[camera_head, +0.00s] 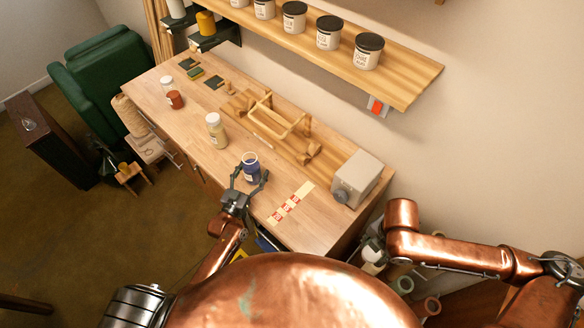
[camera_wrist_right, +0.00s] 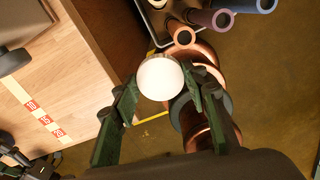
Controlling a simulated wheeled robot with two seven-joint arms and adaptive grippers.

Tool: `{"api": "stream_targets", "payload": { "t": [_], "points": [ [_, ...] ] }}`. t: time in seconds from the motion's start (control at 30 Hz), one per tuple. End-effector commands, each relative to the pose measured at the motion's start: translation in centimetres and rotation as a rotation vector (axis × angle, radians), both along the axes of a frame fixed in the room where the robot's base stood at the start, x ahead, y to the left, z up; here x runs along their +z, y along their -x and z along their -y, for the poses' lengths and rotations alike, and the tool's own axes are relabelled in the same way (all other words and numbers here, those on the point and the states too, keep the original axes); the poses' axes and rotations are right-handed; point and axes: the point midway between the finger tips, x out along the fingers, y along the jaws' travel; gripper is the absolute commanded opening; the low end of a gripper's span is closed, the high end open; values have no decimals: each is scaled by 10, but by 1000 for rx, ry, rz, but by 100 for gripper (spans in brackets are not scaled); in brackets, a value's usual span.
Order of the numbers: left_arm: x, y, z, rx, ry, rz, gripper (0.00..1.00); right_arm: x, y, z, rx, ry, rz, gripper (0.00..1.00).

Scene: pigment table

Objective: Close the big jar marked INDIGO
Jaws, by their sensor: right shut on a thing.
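A blue jar (camera_head: 251,172) with a pale rim stands near the front edge of the table; its top looks open and its label is too small to read. My left gripper (camera_head: 251,177) has its fingers on either side of this jar; I cannot tell whether they press on it. My right gripper (camera_wrist_right: 160,88) is shut on a round white lid (camera_wrist_right: 160,79), held beyond the table's right end, above the floor. In the head view the lid (camera_head: 373,251) is small, near the copper wrist. The left gripper also shows in part at the lower left of the right wrist view.
A strip with red marks (camera_head: 291,203) lies right of the jar. A grey box-shaped device (camera_head: 357,178) stands at the table's right end. A cream jar (camera_head: 216,132) and a wooden frame (camera_head: 275,118) are farther back. Pipe-like rolls (camera_wrist_right: 208,20) stand below the lid. A shelf (camera_head: 400,82) overhangs behind.

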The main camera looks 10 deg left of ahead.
Motion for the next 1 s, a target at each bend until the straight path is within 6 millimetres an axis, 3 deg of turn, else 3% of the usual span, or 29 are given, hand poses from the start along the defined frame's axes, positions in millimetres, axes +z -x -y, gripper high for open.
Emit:
{"api": "stream_targets", "payload": {
  "t": [0.27, 1.0],
  "points": [
    [-1, 1, 0, 0, 0, -1, 70, 0, 0, 0, 0, 0, 0, 28],
    [-1, 1, 0, 0, 1, -1, 20, 0, 0, 0, 0, 0, 0, 28]
  ]
}}
